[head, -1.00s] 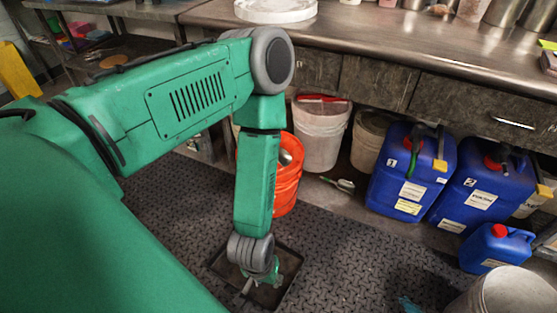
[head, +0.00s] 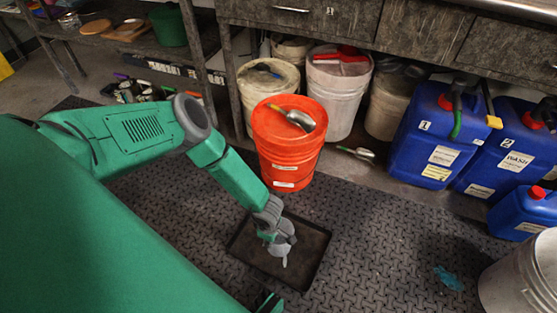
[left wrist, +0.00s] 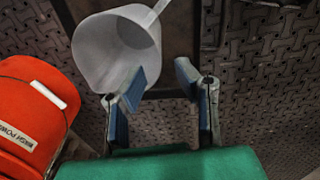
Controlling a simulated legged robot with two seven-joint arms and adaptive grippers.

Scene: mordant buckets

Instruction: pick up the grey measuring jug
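The grey measuring jug (left wrist: 100,48) shows in the left wrist view with its mouth toward the camera and its handle at the upper right. In the head view, a small grey shape at my left gripper (head: 276,240), over the black tray (head: 243,252), appears to be the jug, partly hidden by the gripper. In the left wrist view the two blue-padded fingers of my left gripper (left wrist: 160,82) are apart, with nothing between them. The left finger overlaps the jug's rim; I cannot tell whether it touches. My right gripper is not in view.
An orange bucket (head: 287,148) with a metal scoop on its lid stands just behind the tray. White buckets (head: 337,100) and blue canisters (head: 436,140) line the bench. A grey bucket (head: 520,280) stands at right. A blue glove-like item (head: 448,278) lies on the mat.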

